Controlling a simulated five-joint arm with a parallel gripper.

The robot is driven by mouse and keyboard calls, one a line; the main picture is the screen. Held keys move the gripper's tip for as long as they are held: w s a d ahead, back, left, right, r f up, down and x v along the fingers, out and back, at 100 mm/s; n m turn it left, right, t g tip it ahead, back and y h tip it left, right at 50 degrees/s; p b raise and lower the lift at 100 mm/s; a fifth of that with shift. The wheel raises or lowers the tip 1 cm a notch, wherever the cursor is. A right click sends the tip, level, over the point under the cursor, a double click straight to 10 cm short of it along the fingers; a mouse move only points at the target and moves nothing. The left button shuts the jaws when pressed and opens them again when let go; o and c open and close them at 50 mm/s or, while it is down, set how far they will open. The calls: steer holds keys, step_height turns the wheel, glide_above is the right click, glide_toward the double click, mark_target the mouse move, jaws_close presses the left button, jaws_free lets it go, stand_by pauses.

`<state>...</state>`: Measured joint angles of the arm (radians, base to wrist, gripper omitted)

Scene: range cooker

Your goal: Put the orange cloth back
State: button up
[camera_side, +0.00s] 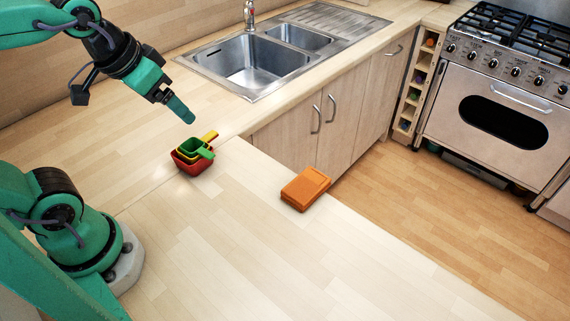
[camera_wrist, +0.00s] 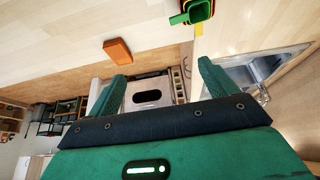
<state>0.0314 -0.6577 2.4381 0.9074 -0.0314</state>
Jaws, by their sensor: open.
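The orange cloth (camera_side: 306,188) looks like a flat, folded rectangular block. It lies on the wooden counter close to the edge above the floor. It also shows in the wrist view (camera_wrist: 117,50), beyond my left-hand finger. My gripper (camera_side: 182,109) is raised over the counter, to the upper left of the cloth and well apart from it. In the wrist view my gripper (camera_wrist: 163,80) has its two green fingers spread wide with nothing between them. The cooker (camera_side: 495,105) stands across the floor at the right, with a bar handle on its door.
Nested red, yellow and green cups (camera_side: 193,156) stand on the counter just below my gripper. A double steel sink (camera_side: 262,65) is set in the counter behind. Cupboards and a narrow open rack (camera_side: 412,100) lie below the counter. The counter around the cloth is clear.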

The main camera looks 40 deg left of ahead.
steer(key=shift+s+a+f, duration=0.15)
steer(key=shift+s+a, duration=0.05)
steer(key=shift+s, duration=0.25)
steer(key=shift+s+a+f, duration=0.1)
steer(key=shift+s+a, duration=0.1)
steer(key=shift+s, duration=0.25)
stand_by(0.7)
